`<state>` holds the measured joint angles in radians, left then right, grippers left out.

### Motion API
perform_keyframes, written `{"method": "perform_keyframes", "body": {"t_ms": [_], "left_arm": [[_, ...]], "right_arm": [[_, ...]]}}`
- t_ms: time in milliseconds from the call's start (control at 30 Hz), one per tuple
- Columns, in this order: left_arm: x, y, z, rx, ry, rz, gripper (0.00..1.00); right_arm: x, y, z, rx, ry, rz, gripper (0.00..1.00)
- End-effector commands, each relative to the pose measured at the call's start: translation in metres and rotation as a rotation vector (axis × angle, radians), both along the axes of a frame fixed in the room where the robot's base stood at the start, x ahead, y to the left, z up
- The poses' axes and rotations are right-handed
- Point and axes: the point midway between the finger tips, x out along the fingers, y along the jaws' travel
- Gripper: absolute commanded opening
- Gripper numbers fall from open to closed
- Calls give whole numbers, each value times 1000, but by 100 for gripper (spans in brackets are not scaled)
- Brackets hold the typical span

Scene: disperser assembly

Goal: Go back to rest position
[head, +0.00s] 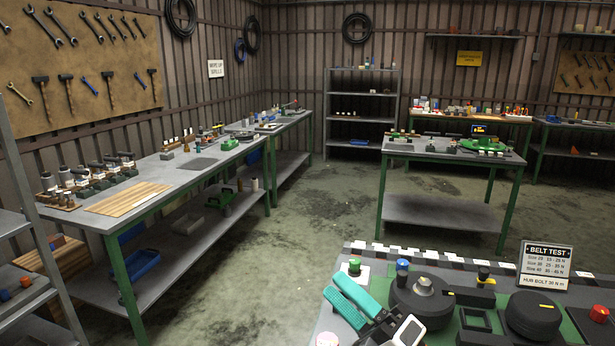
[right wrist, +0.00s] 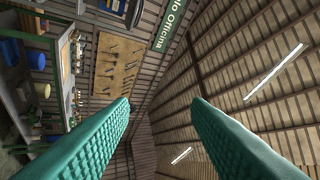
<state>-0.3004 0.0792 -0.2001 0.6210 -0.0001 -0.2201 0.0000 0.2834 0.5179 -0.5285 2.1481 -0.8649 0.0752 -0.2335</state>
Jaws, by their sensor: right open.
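My left gripper is in neither view.
The near bench carries a dark round part (head: 422,300), a black round block (head: 533,315), a belt test sign (head: 545,265) and a red button (head: 599,312). A long workbench (head: 210,165) stands at left, another table (head: 440,212) behind. The floor (head: 310,225) between them is clear.

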Motion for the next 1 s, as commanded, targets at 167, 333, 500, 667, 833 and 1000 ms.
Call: {"method": "perform_keyframes", "body": {"t_ms": [167,333,500,667,833,1000], "left_arm": [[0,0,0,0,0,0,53],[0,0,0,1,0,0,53],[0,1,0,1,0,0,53],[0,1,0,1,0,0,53],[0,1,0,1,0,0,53],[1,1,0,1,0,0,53]], "right_arm": [[20,-69,-57,422,492,-275,44],[-6,-126,-159,733,997,-559,44],[-72,-151,-247,916,1429,-802,44],[-133,-156,-293,994,1708,-963,44],[-193,-153,-319,1034,1947,-1100,44],[-217,-150,-351,1036,2070,-1177,44]]}}
